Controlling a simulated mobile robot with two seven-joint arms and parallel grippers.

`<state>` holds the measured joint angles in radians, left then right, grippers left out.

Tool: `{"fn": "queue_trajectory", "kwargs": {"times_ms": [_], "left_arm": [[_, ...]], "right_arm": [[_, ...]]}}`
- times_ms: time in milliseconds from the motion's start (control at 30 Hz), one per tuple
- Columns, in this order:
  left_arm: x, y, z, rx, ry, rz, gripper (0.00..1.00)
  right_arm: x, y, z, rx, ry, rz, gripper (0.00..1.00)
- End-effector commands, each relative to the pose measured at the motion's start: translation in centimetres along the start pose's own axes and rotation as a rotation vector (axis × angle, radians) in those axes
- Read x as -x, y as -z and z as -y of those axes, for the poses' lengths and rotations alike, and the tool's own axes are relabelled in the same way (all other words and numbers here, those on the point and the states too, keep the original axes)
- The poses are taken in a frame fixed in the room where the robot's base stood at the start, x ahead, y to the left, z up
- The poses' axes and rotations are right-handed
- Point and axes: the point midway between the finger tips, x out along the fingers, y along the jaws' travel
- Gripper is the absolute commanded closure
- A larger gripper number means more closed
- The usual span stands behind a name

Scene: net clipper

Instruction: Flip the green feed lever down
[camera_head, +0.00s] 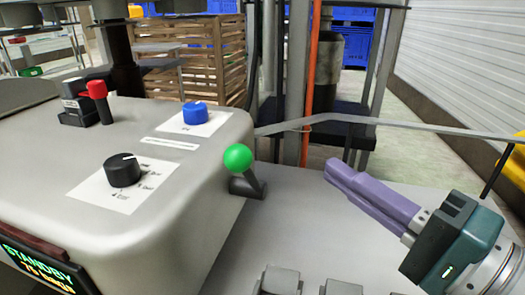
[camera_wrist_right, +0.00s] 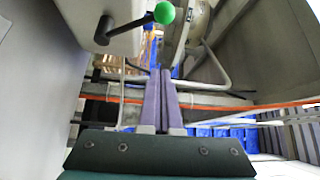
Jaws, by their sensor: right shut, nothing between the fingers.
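The green feed lever has a round green knob (camera_head: 238,158) on a short dark stem and base (camera_head: 248,185) at the right side of the grey machine housing. The knob is up, above the base, with the stem tilted a little left. In the right wrist view the green knob (camera_wrist_right: 165,12) is at the top edge, its dark stem running left to the housing. My right gripper (camera_head: 337,172) has purple fingers, shut and empty, to the right of the knob and apart from it. The fingers (camera_wrist_right: 161,75) are together in the wrist view. My left gripper is not visible.
The grey machine housing (camera_head: 205,160) carries a black dial (camera_head: 122,169), a blue knob (camera_head: 195,112) and a red-handled switch (camera_head: 98,92). A standby display (camera_head: 40,265) is at lower left. A grey rail (camera_head: 400,127) runs behind the gripper. The grey surface between lever and gripper is clear.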

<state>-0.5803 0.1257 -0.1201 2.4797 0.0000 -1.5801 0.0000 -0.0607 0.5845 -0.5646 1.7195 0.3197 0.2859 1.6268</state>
Motion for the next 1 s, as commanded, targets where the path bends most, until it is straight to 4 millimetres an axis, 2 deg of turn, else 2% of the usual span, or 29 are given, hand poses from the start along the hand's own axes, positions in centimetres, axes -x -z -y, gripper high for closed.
{"fn": "queue_trajectory", "kwargs": {"times_ms": [300, 433, 567, 900, 967, 1000], "left_arm": [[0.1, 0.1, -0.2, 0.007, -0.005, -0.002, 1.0], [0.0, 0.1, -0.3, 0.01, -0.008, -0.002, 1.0], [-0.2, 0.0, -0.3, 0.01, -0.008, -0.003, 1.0], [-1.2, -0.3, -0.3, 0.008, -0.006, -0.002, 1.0], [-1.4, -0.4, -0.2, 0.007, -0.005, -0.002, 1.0], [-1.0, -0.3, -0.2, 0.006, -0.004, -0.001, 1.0]], "right_arm": [[-0.1, 0.0, 0.1, -0.001, 0.001, 0.0, 1.0], [-0.8, 0.0, 0.0, -0.001, 0.001, -0.001, 1.0], [-2.8, 0.0, 0.1, 0.0, 0.003, 0.0, 1.0], [-9.3, 0.0, 0.0, 0.001, 0.002, 0.0, 1.0], [-10.2, 0.0, 0.0, 0.0, 0.003, 0.0, 1.0], [-10.0, -0.6, 0.1, -0.005, -0.001, 0.002, 1.0]]}}
